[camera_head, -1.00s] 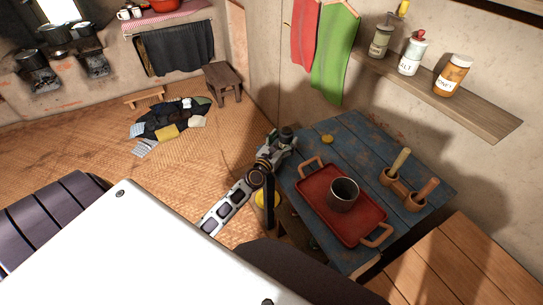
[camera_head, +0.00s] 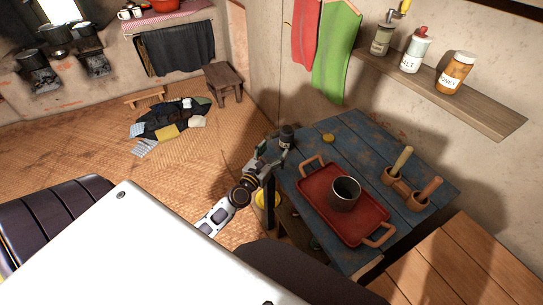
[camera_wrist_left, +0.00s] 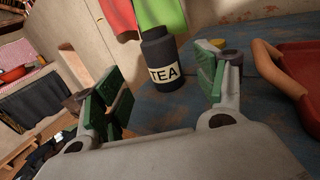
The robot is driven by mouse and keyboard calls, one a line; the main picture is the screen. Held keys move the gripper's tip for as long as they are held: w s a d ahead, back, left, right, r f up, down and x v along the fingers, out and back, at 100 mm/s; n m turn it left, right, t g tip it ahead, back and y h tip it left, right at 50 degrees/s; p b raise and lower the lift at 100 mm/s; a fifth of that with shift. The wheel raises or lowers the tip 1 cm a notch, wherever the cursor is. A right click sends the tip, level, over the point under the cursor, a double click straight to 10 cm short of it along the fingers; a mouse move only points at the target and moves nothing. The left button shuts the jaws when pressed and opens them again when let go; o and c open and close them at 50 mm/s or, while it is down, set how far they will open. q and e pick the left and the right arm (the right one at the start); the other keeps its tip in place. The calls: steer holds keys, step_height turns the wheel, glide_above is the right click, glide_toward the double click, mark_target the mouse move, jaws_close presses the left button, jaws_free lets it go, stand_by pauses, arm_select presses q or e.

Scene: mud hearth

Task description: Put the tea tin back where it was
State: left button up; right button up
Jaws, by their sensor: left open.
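The tea tin (camera_head: 286,138) is a dark tin with a dark lid, standing upright at the far left corner of the blue table (camera_head: 362,143). In the left wrist view the tin (camera_wrist_left: 158,50) shows its pale TEA label. My left gripper (camera_head: 271,149) is open just short of the tin. In the left wrist view the green pads of the left gripper (camera_wrist_left: 157,78) stand wide apart, with the tin beyond and between them, seemingly clear of both. My right gripper is not in view.
A red tray (camera_head: 318,199) with a dark metal mug (camera_head: 345,192) lies on the table, beside a wooden holder (camera_head: 398,186) with handled tools. A small yellow lid (camera_head: 328,138) is near the tin. A wall shelf (camera_head: 480,108) holds several jars, including salt (camera_head: 414,52) and honey (camera_head: 455,72).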

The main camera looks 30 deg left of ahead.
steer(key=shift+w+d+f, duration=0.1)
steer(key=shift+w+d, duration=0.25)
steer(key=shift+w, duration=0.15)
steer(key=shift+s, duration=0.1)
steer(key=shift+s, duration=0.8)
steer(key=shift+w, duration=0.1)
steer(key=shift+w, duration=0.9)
